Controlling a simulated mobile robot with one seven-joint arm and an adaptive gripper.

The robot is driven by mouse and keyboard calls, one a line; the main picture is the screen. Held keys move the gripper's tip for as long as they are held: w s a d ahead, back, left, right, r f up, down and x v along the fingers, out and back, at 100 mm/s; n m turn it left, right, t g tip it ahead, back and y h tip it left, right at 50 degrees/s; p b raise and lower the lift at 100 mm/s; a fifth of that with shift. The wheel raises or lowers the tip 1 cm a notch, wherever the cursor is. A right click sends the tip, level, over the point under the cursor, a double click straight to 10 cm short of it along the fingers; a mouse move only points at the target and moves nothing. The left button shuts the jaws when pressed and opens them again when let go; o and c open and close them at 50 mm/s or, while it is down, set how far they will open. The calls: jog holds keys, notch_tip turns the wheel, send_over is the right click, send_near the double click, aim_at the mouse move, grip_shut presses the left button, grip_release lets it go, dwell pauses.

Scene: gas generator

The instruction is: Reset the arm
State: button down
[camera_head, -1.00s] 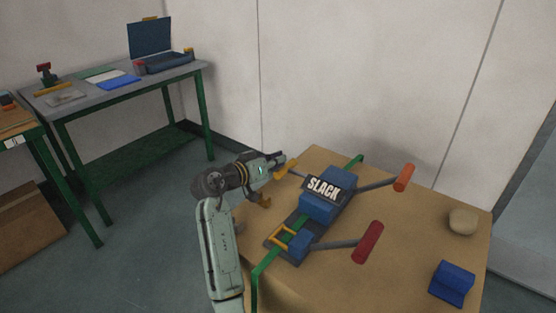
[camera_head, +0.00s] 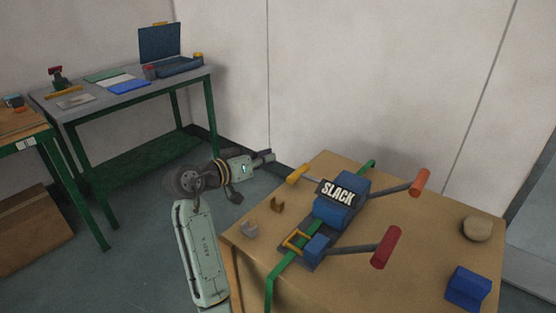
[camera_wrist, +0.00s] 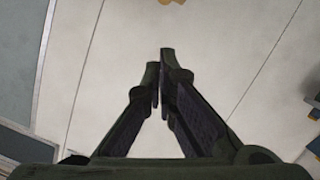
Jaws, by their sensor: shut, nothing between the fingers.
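My arm is folded at the left of the brown table (camera_head: 408,232) in the head view. My gripper (camera_head: 270,155) points right, above the floor beside the table's far left edge, and touches nothing there. In the wrist view my gripper (camera_wrist: 160,75) has its two dark fingers close together at the tips, with nothing between them. Behind them is mostly a pale wall.
A blue device (camera_head: 340,205) marked SLACK, with red (camera_head: 386,247) and orange (camera_head: 420,182) handles, stands on the table. A blue block (camera_head: 467,288) and a tan round thing (camera_head: 478,229) lie at right. A grey workbench (camera_head: 178,84) stands behind at left.

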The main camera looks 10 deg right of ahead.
jog(key=shift+v, duration=0.8)
